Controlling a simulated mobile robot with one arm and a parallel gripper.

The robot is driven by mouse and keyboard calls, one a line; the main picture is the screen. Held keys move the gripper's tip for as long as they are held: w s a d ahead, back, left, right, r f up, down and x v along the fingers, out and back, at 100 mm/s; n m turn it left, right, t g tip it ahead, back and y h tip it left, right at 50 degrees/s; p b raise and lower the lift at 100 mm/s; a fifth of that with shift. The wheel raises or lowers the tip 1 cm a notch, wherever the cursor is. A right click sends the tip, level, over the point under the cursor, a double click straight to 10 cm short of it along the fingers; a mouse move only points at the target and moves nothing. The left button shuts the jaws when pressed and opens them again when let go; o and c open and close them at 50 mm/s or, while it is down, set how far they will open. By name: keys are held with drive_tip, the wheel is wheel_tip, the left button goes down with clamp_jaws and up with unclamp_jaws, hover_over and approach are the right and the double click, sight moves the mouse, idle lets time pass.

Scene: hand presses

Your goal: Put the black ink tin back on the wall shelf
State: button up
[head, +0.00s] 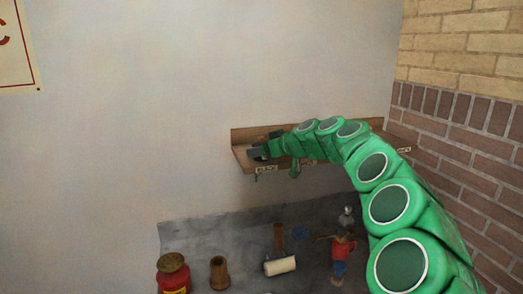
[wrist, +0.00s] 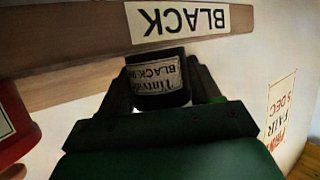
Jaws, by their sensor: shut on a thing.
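The black ink tin (wrist: 160,82) sits between the two fingers of my gripper (wrist: 160,75) in the wrist view, and the gripper is shut on it. Its pale label reads upside down in that picture. The tin is close to the wooden shelf edge (wrist: 60,62), in line with the BLACK label (wrist: 177,19). In the head view my gripper (head: 264,148) is at the left end of the wall shelf (head: 240,158), above its BLACK label (head: 266,169). I cannot tell whether the tin touches the shelf board.
A red container (wrist: 18,120) is at the left of the wrist view. Below the shelf, a grey bench (head: 205,235) holds a red and brown jar (head: 173,275), a brown pot (head: 219,272), a white roller (head: 280,266) and a red item (head: 343,250). A brick wall (head: 465,150) stands at right.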

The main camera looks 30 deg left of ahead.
drive_tip(key=shift+f, duration=0.1)
drive_tip(key=o, duration=1.2)
drive_tip(key=shift+o, duration=0.2)
drive_tip(key=shift+d, duration=0.1)
drive_tip(key=v, duration=1.2)
